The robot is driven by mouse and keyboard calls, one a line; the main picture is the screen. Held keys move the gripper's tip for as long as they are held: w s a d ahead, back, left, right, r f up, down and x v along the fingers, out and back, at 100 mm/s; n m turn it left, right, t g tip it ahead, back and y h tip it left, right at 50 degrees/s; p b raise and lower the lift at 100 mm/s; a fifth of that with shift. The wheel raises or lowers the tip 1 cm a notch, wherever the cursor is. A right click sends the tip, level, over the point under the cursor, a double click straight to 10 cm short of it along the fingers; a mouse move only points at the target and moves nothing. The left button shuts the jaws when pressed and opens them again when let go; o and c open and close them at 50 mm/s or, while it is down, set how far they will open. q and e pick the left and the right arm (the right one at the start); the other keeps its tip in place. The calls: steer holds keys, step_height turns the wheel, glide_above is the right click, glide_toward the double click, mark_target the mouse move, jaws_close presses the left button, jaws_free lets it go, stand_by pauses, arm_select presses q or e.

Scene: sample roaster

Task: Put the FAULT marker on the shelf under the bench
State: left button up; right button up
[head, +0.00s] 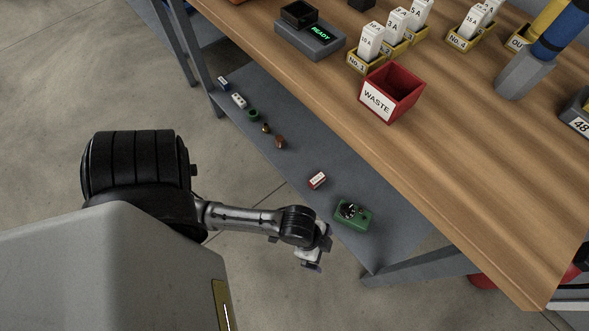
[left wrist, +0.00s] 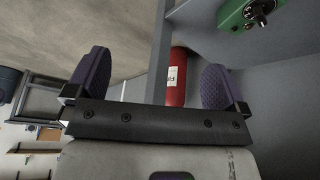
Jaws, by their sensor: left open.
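I cannot make out the block in that view. My right gripper is not in view.
A green box with a dark knob (head: 352,214) sits near the shelf's near end; it also shows in the left wrist view (left wrist: 250,12). Several small items line the shelf's far part. A red cylinder (left wrist: 177,78) stands beyond the shelf. The red WASTE bin (head: 391,93) is on the bench.

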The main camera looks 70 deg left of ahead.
arm_select(q)
steer(key=s+a+r+n+y, duration=0.2)
steer(key=s+a+r+n, duration=0.1)
steer(key=s+a+n, duration=0.2)
steer(key=shift+a+r+y, duration=0.25)
steer(key=shift+a+y, duration=0.15)
steer(key=shift+a, duration=0.5)
steer(key=shift+w, duration=0.1)
steer(key=shift+r, duration=0.1)
step_height(320, 180, up, 64)
steer(key=p, duration=6.4)
steer(key=shift+r, duration=0.15)
